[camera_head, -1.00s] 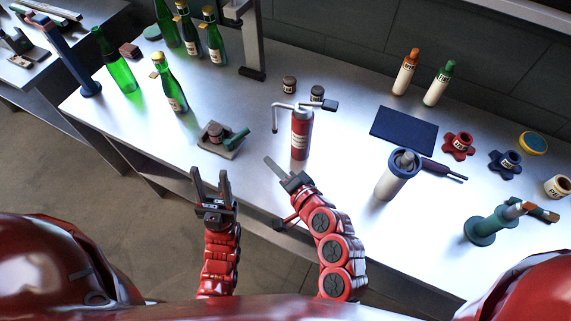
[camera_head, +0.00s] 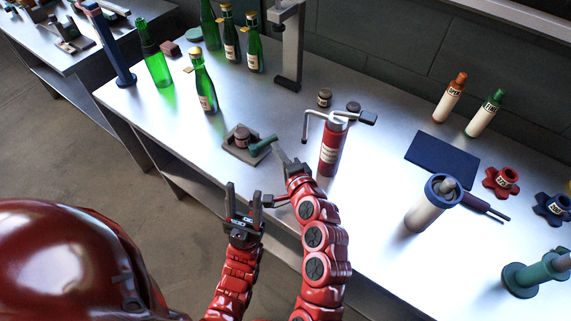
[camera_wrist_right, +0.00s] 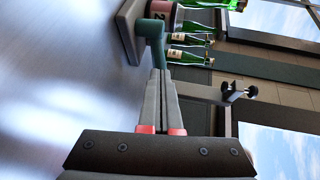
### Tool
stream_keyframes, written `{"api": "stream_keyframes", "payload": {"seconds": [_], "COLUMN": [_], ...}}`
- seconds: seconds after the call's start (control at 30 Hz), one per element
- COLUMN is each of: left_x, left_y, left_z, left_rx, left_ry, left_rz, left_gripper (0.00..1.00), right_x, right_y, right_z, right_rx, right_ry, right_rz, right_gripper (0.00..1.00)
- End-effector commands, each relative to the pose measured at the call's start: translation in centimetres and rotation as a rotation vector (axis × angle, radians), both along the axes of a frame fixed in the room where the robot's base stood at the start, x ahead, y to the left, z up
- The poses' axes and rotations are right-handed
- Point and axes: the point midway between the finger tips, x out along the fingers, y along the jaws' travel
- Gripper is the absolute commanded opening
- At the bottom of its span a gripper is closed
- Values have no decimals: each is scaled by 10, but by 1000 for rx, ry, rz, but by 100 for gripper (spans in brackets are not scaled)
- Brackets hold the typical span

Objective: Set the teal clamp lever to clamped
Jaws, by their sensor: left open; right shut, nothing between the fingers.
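The teal clamp lever (camera_head: 263,146) sticks out to the right from a small grey clamp base (camera_head: 237,152) that holds a dark round piece (camera_head: 242,136). In the right wrist view the lever (camera_wrist_right: 152,32) shows just ahead of the fingertips, and the base (camera_wrist_right: 128,28) is at its left. My right gripper (camera_head: 277,143) is shut and empty, its tips right beside the lever's free end; I cannot tell if they touch. In the right wrist view its fingers (camera_wrist_right: 160,75) are together. My left gripper (camera_head: 243,187) is open and empty, below the clamp near the table's front edge.
A red cylinder (camera_head: 330,155) with a bent metal handle stands just right of my right gripper. Green bottles (camera_head: 204,85) stand behind the clamp, beside a grey post stand (camera_head: 289,45). A white and blue canister (camera_head: 425,208) stands farther right.

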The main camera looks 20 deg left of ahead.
Motion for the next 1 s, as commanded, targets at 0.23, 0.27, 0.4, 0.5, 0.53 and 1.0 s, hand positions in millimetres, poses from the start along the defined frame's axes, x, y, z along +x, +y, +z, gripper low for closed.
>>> {"api": "stream_keyframes", "payload": {"seconds": [0.23, 0.27, 0.4, 0.5, 0.53, 1.0], "left_x": [0, 0, 0, 0, 0, 1], "left_y": [0, 0, 0, 0, 0, 0], "left_z": [-2, -2, -2, -2, -3, -60], "left_rx": [0, 0, 0, 0, 0, 0], "left_ry": [0, 0, 0, 0, 0, 6], "left_rz": [0, 0, 0, 0, 0, 0], "left_gripper": [50, 50, 50, 50, 50, 50], "right_x": [9, 10, 10, 9, 10, 26], "right_y": [8, 8, 8, 8, 8, 15], "right_z": [-4, -4, -3, -3, -4, -7], "right_rx": [-1, -1, -1, -1, -1, 1], "right_ry": [2, 2, 2, 2, 2, -2], "right_rz": [0, 0, 0, 0, 1, 169], "right_gripper": [0, 0, 0, 0, 0, 0]}}
